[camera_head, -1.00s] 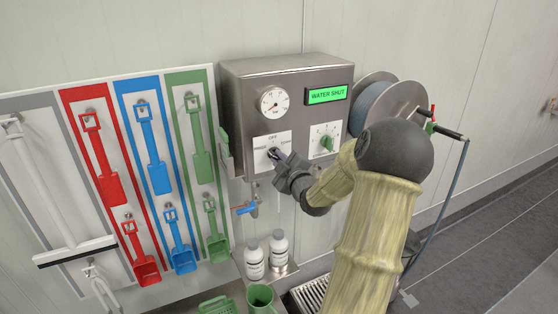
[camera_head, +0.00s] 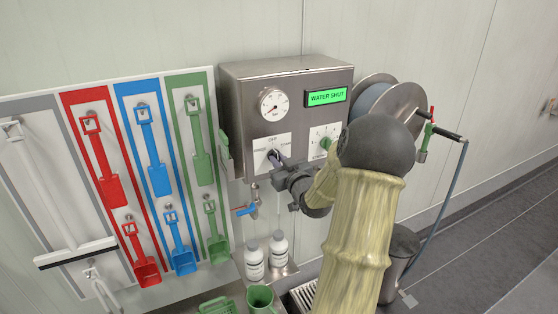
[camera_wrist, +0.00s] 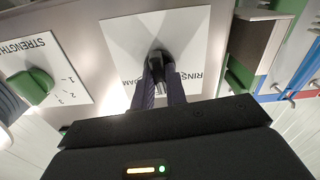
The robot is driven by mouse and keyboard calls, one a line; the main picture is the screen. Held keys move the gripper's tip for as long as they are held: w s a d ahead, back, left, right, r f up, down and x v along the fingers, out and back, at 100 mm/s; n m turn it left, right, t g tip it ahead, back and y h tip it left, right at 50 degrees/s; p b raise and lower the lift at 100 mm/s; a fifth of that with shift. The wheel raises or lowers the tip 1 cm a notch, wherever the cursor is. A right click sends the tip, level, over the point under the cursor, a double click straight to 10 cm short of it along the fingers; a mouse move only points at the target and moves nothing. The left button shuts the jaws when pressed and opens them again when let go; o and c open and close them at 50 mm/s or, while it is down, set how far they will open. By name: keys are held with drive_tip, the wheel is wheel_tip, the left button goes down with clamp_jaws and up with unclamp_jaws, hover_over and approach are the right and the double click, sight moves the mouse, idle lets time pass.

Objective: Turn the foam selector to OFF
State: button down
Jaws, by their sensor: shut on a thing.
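The foam selector is a small dark knob (camera_wrist: 160,57) on a white label plate (camera_head: 286,143) at the lower left of the steel box. The plate carries OFF at the top, RINSE at the left and FOAM at the right in the head view. The wrist view shows the plate upside down. My gripper (camera_head: 277,158) is shut on the knob, one finger on each side, also seen in the wrist view (camera_wrist: 158,78). The fingers hide part of the knob and plate, and I cannot tell exactly where it points.
A green strength knob (camera_head: 326,143) sits to the right on the box. A pressure gauge (camera_head: 273,104) and a green "WATER SHUT" display (camera_head: 326,96) are above. A blue-handled valve (camera_head: 246,210) and two white bottles (camera_head: 254,260) are below. A hose reel (camera_head: 395,100) stands right.

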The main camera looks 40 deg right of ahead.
drive_tip(key=shift+f+m, duration=0.15)
drive_tip(key=shift+m, duration=0.45)
drive_tip(key=c, duration=1.4)
unclamp_jaws()
drive_tip(key=shift+c, duration=0.2)
drive_tip(key=b+v, duration=0.2)
drive_tip(key=v, duration=1.5)
drive_tip(key=shift+s+b, duration=0.25)
drive_tip(key=shift+b, duration=0.05)
